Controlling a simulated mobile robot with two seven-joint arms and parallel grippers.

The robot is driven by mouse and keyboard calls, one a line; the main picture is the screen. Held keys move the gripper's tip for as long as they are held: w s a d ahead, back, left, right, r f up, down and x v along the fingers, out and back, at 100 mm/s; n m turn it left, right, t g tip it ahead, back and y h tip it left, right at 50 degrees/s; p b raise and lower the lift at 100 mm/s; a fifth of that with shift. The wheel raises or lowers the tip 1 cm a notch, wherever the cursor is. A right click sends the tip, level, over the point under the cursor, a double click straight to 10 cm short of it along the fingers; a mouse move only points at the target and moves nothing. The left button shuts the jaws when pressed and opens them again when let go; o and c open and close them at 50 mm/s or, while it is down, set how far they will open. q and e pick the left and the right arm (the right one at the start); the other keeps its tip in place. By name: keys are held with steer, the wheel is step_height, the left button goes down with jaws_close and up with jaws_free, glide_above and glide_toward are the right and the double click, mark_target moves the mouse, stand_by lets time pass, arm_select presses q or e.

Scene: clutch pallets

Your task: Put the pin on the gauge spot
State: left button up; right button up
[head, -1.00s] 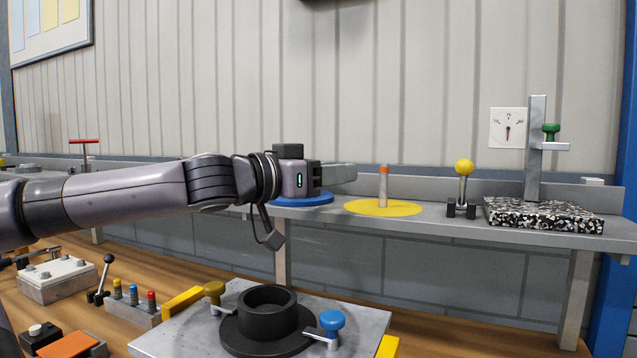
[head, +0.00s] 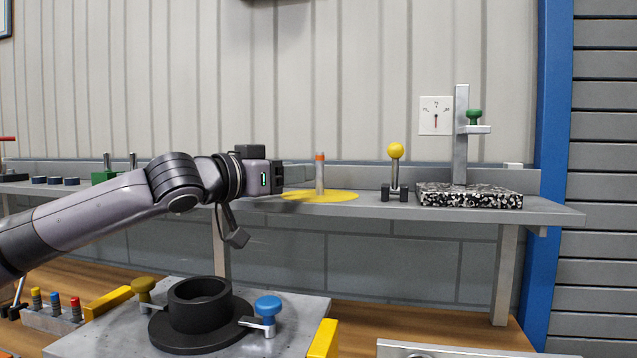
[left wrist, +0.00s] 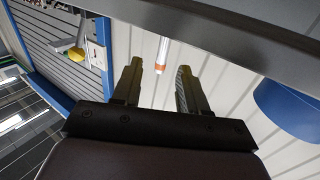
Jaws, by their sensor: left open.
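The pin (head: 319,175) is a slim grey rod with an orange band near its top. It stands upright on a flat yellow round spot (head: 335,197) on the grey shelf. My left gripper (head: 281,177) is just left of the pin in the head view, its fingers hardly visible there. In the left wrist view the two fingers (left wrist: 160,72) are apart and empty, with the pin (left wrist: 162,48) showing in the gap beyond them, not visibly touched. A speckled stone block with a grey post (head: 470,195) stands right of the pin. My right gripper is out of view.
A yellow-ball lever (head: 395,152) stands between pin and stone block. Below the shelf, a black ring fixture (head: 200,305) sits on a plate between yellow bars, with a blue-knobbed clamp (head: 268,308). The shelf's right end is clear.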

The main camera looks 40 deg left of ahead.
mark_target(318, 167)
arm_select(q)
steer(key=shift+w+p, duration=0.8)
steer(key=shift+p, duration=0.2)
steer(key=shift+w, duration=0.2)
steer(key=shift+w+p, duration=0.2)
steer(key=shift+p, duration=0.2)
steer(key=shift+w+r+p, duration=0.25)
steer(key=shift+w+p, duration=0.45)
steer(key=shift+p, duration=0.5)
steer(key=shift+w+a+r+p, duration=0.1)
steer(key=shift+w+p, duration=0.65)
steer(key=shift+p, duration=0.1)
steer(key=shift+w, duration=0.35)
steer(key=shift+w+f+p, duration=0.3)
steer(key=shift+w+p, duration=0.2)
steer(key=shift+w, duration=0.25)
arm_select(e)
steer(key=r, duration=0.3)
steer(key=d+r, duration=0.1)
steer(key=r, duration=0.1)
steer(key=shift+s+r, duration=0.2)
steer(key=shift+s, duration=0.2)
